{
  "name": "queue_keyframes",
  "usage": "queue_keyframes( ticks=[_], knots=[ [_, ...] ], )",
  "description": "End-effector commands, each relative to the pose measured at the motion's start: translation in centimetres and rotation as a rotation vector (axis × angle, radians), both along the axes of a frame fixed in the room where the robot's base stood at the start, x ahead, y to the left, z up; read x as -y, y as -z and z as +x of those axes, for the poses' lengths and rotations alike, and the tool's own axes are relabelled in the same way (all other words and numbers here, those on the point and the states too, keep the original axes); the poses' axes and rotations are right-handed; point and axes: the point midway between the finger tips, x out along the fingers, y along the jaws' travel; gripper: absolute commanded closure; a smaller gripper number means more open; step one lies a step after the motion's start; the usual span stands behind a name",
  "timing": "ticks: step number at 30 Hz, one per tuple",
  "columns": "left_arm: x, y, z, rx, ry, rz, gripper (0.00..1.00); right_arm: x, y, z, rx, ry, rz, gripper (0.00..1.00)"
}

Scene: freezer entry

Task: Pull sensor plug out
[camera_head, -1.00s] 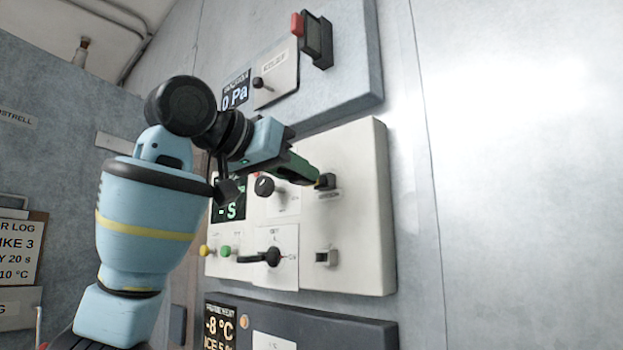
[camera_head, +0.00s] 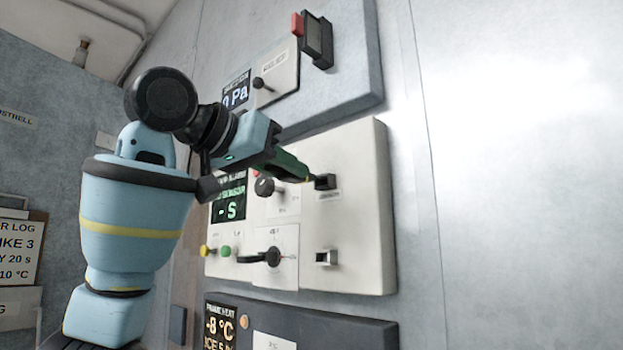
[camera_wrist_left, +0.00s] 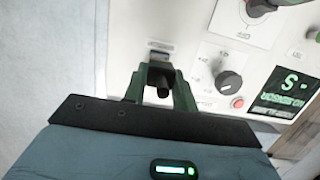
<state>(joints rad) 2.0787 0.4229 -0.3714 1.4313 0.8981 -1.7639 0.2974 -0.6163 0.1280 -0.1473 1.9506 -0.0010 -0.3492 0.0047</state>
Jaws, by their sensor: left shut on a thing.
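My left gripper (camera_head: 300,175) comes in from the left at the upper right of the white control panel (camera_head: 362,205). Its green fingers are shut on the black sensor plug (camera_head: 313,178), which shows as a short dark piece between the fingertips and the dark square socket (camera_head: 326,181). Whether the plug's tip is still inside the socket I cannot tell. In the left wrist view the plug (camera_wrist_left: 162,78) sits between the two green fingers, with a small yellowish and bluish part just beyond it. My right gripper is in neither view.
A second socket (camera_head: 326,258) sits lower on the panel. A black knob (camera_head: 265,187), a lever switch (camera_head: 272,257), green and yellow buttons and a green-lit display (camera_head: 230,208) lie left of it. A raised grey box (camera_head: 345,80) is above. The wall right of the panel is bare.

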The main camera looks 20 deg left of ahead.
Motion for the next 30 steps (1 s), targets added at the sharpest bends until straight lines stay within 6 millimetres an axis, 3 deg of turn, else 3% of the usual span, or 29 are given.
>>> queue_keyframes(
  ticks=[30],
  knots=[
    [-1.2, 0.0, -3.5, 0.001, -0.001, 0.000, 1.00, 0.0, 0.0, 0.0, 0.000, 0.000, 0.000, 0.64]
  ],
)
